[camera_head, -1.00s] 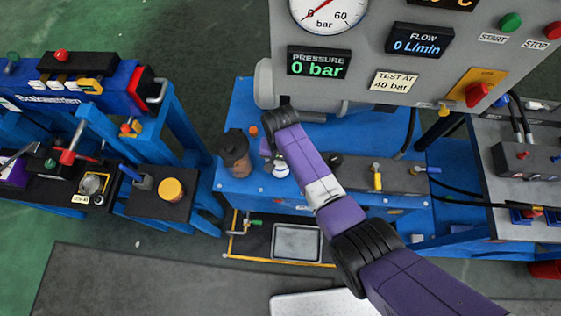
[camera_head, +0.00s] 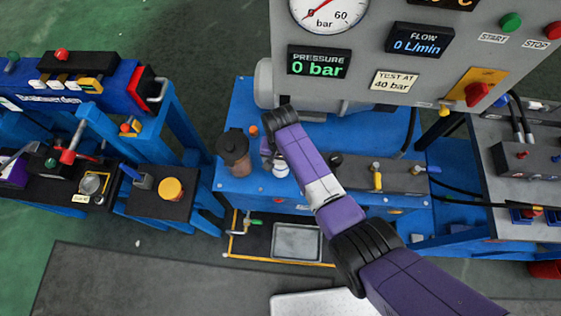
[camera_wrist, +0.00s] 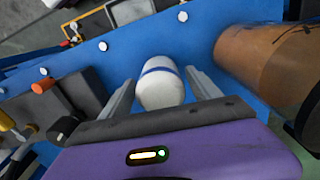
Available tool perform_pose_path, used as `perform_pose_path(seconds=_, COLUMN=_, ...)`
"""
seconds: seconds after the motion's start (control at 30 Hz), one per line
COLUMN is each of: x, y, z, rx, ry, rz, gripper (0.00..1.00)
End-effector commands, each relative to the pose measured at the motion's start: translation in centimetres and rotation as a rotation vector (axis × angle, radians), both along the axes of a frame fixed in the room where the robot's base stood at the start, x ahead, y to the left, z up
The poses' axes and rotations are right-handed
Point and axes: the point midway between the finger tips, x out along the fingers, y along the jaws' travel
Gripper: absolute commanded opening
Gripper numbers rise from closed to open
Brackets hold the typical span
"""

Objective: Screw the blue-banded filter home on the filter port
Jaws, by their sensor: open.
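The blue-banded filter (camera_wrist: 160,82) is a white rounded cylinder with a blue stripe. In the wrist view it lies between the two fingers of my open gripper (camera_wrist: 158,92), with a gap visible on either side. In the head view the filter (camera_head: 281,170) shows as a small white shape at the blue stand's top, next to my gripper (camera_head: 270,158), whose fingers are mostly hidden by my arm. I cannot make out the filter port itself, nor whether the filter is seated on it.
A brown cylinder with a dark cap (camera_head: 234,155) stands close left of the filter; it looms at right in the wrist view (camera_wrist: 265,60). A grey block with a yellow lever (camera_head: 377,178) is to the right. The gauge panel (camera_head: 370,75) overhangs behind. A tray (camera_head: 297,242) sits below.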

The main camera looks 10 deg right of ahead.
Motion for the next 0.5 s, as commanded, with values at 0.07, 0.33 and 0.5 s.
perform_pose_path(seconds=0.07, x=0.02, y=-0.01, z=0.05, rx=0.0, ry=0.0, rz=0.026, gripper=0.72)
perform_pose_path(seconds=0.33, x=0.02, y=-0.1, z=0.08, rx=0.0, ry=0.001, rz=0.338, gripper=0.72)
perform_pose_path(seconds=0.5, x=0.02, y=-0.06, z=0.05, rx=-0.001, ry=0.0, rz=0.445, gripper=0.72)
